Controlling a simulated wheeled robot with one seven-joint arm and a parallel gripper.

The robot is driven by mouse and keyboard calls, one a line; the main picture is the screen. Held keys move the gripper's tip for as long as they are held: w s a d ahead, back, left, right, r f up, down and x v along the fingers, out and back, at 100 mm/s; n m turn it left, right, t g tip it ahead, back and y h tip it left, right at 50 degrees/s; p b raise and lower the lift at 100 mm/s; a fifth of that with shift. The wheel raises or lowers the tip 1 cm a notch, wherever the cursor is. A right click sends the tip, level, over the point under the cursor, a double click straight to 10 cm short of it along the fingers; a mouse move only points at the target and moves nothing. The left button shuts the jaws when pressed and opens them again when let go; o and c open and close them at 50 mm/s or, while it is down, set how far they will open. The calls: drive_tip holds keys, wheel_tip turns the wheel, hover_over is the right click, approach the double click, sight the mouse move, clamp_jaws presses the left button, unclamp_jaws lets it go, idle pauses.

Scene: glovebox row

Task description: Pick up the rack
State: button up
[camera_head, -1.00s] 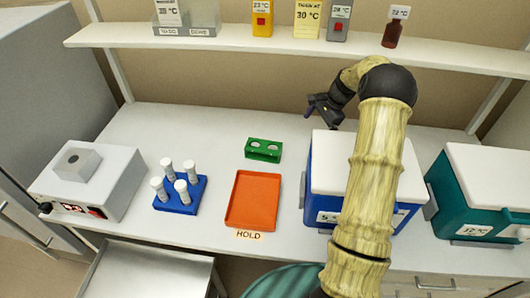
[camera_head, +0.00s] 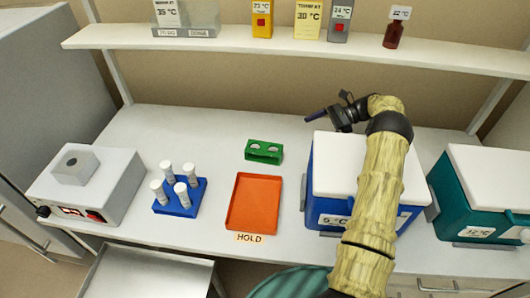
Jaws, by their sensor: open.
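Two racks are in view on the white bench. A blue rack (camera_head: 180,207) holds several white-capped tubes (camera_head: 181,189) upright, left of the orange tray. A small green rack (camera_head: 264,151) with two round holes stands behind the orange tray (camera_head: 254,204), which is empty and labelled HOLD. My gripper (camera_head: 317,115) is dark, open and empty. It is in the air over the back left of the blue box, right of the green rack and apart from both racks.
A blue box (camera_head: 332,190) with a white lid stands under my arm, and a teal box (camera_head: 463,205) is to its right. A white device (camera_head: 110,190) is at the left. A shelf (camera_head: 300,52) with bottles and timers runs above. Bench around the green rack is clear.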

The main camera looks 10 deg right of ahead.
drive_tip(key=p, duration=0.4)
approach(266, 148)
drive_tip(key=shift+s+a+f, duration=0.1)
drive_tip(key=shift+s+a, duration=0.05)
drive_tip(key=shift+a, duration=0.4)
drive_tip(key=shift+s+a+f, duration=0.1)
drive_tip(key=shift+s+a, duration=0.1)
drive_tip(key=shift+a, duration=0.4)
drive_tip(key=shift+a+f, duration=0.3)
drive_tip(key=shift+a, duration=0.05)
drive_tip(key=shift+w+a+f+p, duration=0.1)
drive_tip(key=shift+w+a+p, duration=0.05)
drive_tip(key=shift+a+p, duration=0.5)
drive_tip(key=p+x, duration=0.2)
drive_tip(key=x, duration=0.1)
drive_tip(key=shift+w+a+f, duration=0.1)
drive_tip(key=shift+w+f, duration=0.05)
drive_tip(key=shift+w, duration=0.1)
drive_tip(key=shift+a+f, duration=0.25)
